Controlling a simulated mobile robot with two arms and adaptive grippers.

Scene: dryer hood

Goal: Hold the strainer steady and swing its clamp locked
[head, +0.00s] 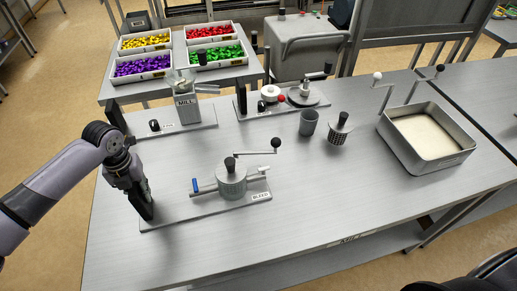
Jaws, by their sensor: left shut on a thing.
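The strainer appears to be the squat grey cylinder (232,184) with a black top knob, standing on a flat metal base plate (206,212) with a small label at its right end. A thin arm with a black ball (275,144), which looks like the clamp, reaches right from the top. A pipe with a blue end (195,185) sticks out left. My left gripper (141,196) is at the plate's left end, shut on a dark upright grip (145,207); its fingers partly hide it. I cannot tell whether the clamp is seated. My right gripper is out of view.
A mill (187,108) and another plate-mounted device (303,94) stand behind. A grey cup (308,122), a perforated black-knobbed basket (339,130) and a metal tray of pale material (467,148) are to the right. The table's front middle is clear.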

